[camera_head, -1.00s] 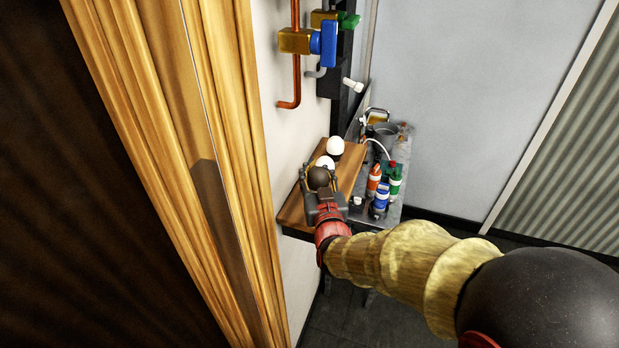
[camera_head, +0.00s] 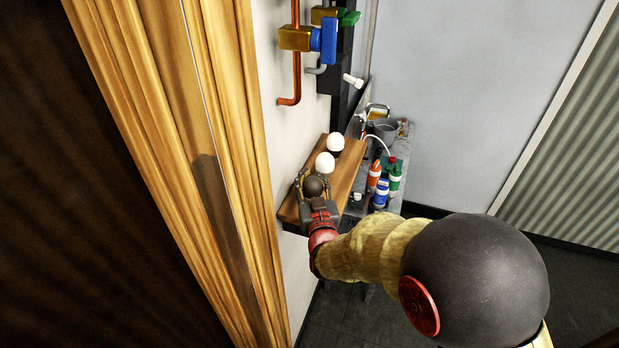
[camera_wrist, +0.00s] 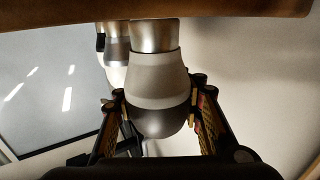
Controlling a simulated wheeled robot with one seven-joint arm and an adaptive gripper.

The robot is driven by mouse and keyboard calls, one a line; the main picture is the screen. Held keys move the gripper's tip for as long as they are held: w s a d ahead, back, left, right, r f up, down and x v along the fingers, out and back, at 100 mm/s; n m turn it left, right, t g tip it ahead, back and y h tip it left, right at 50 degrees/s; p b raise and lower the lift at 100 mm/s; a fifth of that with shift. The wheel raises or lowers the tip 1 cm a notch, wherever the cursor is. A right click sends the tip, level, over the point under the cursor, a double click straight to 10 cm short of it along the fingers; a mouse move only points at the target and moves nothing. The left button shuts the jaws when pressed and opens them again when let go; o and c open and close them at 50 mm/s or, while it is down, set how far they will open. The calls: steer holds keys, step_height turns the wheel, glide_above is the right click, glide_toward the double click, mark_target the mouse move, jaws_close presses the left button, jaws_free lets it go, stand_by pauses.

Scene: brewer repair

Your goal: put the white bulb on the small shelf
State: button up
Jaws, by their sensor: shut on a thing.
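Two white bulbs stand on the small wooden shelf (camera_head: 350,172): a far white bulb (camera_head: 335,142) and a nearer white bulb (camera_head: 325,163). My gripper (camera_head: 313,187) is over the near end of the shelf, shut on a dark-domed bulb (camera_head: 314,186). In the wrist view this held bulb (camera_wrist: 160,85) has a silver base, a pale grey collar and a dark dome, with a finger on either side. Its base points to the shelf's brown edge (camera_wrist: 220,8); I cannot tell whether they touch. Another bulb (camera_wrist: 116,50) shows partly hidden behind it.
A grey bench right of the shelf holds an orange bottle (camera_head: 375,175), a blue bottle (camera_head: 382,192), a green bottle (camera_head: 395,178) and a grey bucket (camera_head: 384,130). Copper pipe with a blue valve (camera_head: 328,40) is on the wall above. A wooden frame (camera_head: 220,150) stands left.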

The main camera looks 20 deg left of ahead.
mark_target(314, 194)
steer(key=o, duration=1.3)
steer(key=shift+o, duration=0.7)
steer(key=shift+r+p, duration=0.2)
steer(key=shift+p, duration=0.2)
steer(key=b+v, duration=0.2)
steer(key=v, duration=1)
steer(key=shift+b, duration=0.3)
